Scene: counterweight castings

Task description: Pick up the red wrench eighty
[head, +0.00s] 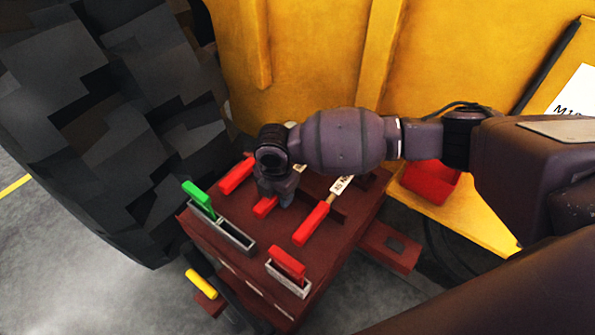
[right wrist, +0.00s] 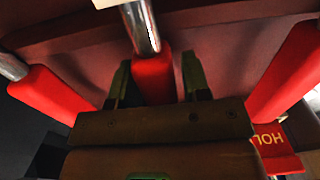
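Several red-handled wrenches lie on a dark red stand (head: 340,235). A left red handle (head: 237,175), a middle red handle (head: 264,207) and a right red handle (head: 311,224) show in the head view. The right one has a white label (head: 342,184) that I cannot read surely, so I cannot tell which wrench is eighty. My right gripper (head: 280,197) points down at the middle handle. In the right wrist view its two fingers (right wrist: 156,82) stand apart on either side of that red handle (right wrist: 153,78), with narrow gaps. My left gripper is out of view.
A green-handled piece (head: 198,198) stands in a grey holder (head: 232,238), and a red one (head: 287,263) in another near the front. A big tyre (head: 110,110) rises at the left. A yellow wall (head: 320,60) stands behind, with a red bin (head: 430,181) at right.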

